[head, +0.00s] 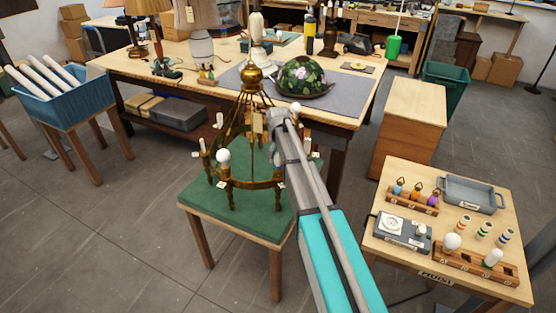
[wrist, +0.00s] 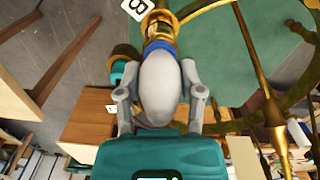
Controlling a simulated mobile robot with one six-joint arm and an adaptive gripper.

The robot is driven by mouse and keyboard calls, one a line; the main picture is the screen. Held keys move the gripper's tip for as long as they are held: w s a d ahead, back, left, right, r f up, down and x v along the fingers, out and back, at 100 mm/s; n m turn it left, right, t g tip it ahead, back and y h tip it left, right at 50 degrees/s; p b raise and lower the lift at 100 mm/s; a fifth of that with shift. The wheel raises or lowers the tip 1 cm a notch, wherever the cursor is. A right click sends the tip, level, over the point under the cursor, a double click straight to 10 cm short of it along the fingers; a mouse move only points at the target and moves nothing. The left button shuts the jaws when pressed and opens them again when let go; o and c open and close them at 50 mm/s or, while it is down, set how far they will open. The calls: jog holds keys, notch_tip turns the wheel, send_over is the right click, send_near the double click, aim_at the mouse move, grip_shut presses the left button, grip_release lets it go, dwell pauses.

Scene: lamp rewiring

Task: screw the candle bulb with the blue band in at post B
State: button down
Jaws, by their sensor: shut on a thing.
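In the wrist view my gripper (wrist: 158,92) is shut on the white candle bulb (wrist: 157,82), one finger on each side. Its blue band (wrist: 159,46) faces away from the gripper, right at the brass post (wrist: 160,24). The bulb looks in line with the post; how deep its base sits is hidden. A white tag (wrist: 137,8) marked B is beside this post. In the head view the brass chandelier (head: 232,183) stands on a green-topped stool (head: 188,195). My gripper (head: 279,128) reaches its far right side; the held bulb cannot be made out there.
A round white bulb (head: 223,156) sits on a near-left post. The small table (head: 400,172) at right holds a bulb rack (head: 470,262), a grey tray (head: 468,194) and a tester (head: 402,232). A large workbench (head: 130,85) stands behind. Chandelier arms and chains surround my gripper closely.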

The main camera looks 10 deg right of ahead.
jog(key=m, duration=0.5)
jog(key=shift+m, duration=0.6)
jog(key=m, duration=0.4)
jog(key=shift+f, duration=0.1)
jog(key=m, duration=0.4)
dwell(0.7)
jog(key=shift+m, duration=1.3)
